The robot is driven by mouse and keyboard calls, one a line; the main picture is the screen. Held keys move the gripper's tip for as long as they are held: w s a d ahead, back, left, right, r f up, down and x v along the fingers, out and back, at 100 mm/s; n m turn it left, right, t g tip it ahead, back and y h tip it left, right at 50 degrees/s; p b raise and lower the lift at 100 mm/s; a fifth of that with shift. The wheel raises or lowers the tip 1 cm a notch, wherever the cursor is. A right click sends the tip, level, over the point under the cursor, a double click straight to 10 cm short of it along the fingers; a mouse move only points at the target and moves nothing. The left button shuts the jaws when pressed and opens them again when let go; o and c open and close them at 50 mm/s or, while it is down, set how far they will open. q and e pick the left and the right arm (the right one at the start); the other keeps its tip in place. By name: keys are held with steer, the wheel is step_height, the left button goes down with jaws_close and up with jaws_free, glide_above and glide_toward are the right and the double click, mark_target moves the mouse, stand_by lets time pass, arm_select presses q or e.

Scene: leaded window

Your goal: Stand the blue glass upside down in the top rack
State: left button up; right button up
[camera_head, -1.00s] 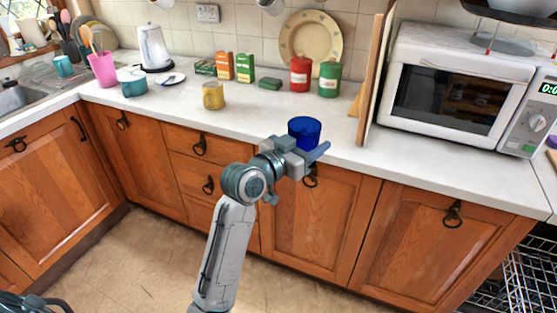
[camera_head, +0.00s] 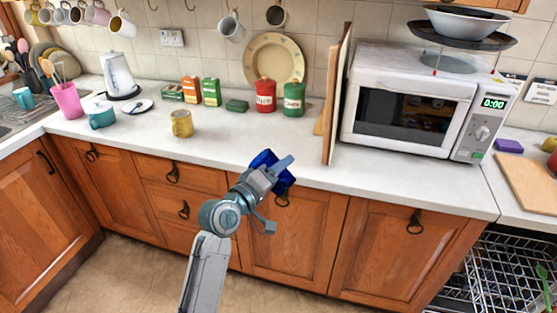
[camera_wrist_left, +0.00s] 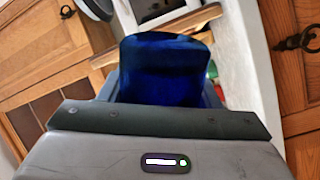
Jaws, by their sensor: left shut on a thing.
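The blue glass (camera_head: 264,158) is in my left gripper (camera_head: 278,171), in front of the counter's front edge. The gripper is shut on it, and one finger crosses the glass's near side. The glass looks tilted, and part of it is hidden behind the gripper. In the left wrist view the dark blue glass (camera_wrist_left: 165,70) fills the space beyond the gripper's palm. The wire dishwasher rack (camera_head: 497,258) is at the lower right, below the counter and well away from the glass. It is partly cut off by the picture's edge. My right gripper is not in view.
The white counter (camera_head: 225,148) holds a yellow mug (camera_head: 181,124), red and green canisters, and a microwave (camera_head: 410,105) beside upright wooden boards (camera_head: 337,95). A cutting board (camera_head: 530,182) lies at right. A green utensil (camera_head: 545,283) shows in the rack area.

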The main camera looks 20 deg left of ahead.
arm_select(q)
steer(key=n+p, duration=0.2)
steer(key=n, duration=0.1)
steer(key=r+n+p, duration=0.1)
steer(key=n+p, duration=0.1)
steer(key=n, duration=0.1)
steer(key=n+p, duration=1.2)
steer(key=p, duration=0.1)
steer(key=shift+a+r, duration=0.1)
steer(key=shift+r, duration=0.1)
steer(key=shift+f+n, duration=0.2)
steer(key=shift+n, duration=0.8)
steer(key=shift+a+f+n, duration=0.1)
steer(key=shift+n, duration=0.4)
steer(key=shift+w+n, duration=0.1)
steer(key=shift+n, duration=1.1)
steer(key=shift+w, duration=0.1)
